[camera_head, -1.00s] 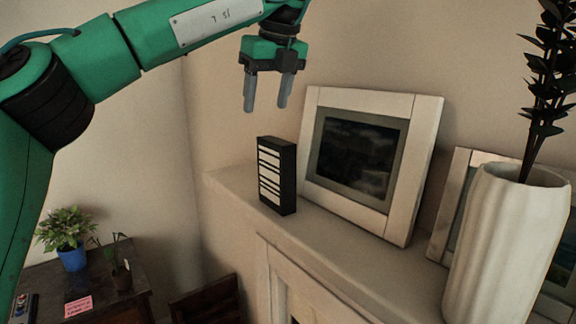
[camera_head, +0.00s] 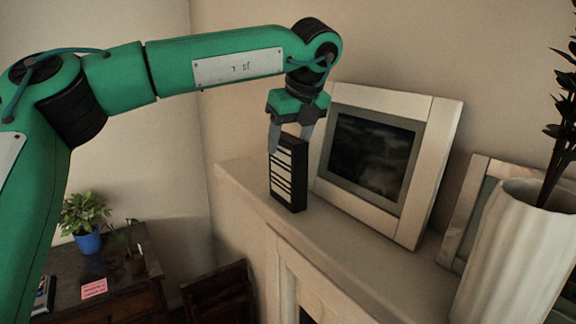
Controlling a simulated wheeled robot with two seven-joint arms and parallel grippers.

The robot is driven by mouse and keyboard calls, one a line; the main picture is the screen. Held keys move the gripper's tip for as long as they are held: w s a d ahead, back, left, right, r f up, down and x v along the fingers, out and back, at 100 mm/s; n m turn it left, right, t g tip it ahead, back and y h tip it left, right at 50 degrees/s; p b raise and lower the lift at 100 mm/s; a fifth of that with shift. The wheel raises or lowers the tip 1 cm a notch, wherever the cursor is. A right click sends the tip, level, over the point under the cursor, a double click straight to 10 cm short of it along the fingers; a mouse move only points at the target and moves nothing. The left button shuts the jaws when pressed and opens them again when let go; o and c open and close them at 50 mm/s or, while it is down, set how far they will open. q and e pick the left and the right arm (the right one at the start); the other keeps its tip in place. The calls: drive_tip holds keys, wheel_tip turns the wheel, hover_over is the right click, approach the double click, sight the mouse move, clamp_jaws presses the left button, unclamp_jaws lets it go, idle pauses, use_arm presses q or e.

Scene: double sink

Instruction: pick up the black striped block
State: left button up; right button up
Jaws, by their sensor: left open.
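The black striped block (camera_head: 287,178) stands upright on the pale mantel shelf (camera_head: 345,250), left of the framed picture. Its front face carries white stripes. My left gripper (camera_head: 290,146) points down at the top of the block, with its fingers apart. One finger overlaps the block's upper left front edge in the view, and the other is at its upper right. I cannot tell whether the fingers touch the block. My right gripper is not in view.
A white-framed picture (camera_head: 378,162) leans on the wall close to the block's right. A white ribbed vase (camera_head: 515,255) with dark leaves stands at the right. Below left, a dark table (camera_head: 60,268) holds a plant in a blue pot (camera_head: 88,241).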

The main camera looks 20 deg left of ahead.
use_arm(q)
drive_tip(key=p+x, duration=0.1)
drive_tip(key=x, duration=0.2)
drive_tip(key=shift+a+p, duration=0.15)
drive_tip(key=shift+p, duration=0.15)
drive_tip(key=shift+f, duration=0.4)
drive_tip(key=shift+c, duration=0.7)
drive_tip(key=c, duration=1.1)
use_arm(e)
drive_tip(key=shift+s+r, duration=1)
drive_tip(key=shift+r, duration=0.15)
use_arm(q)
drive_tip(key=shift+r, duration=0.2)
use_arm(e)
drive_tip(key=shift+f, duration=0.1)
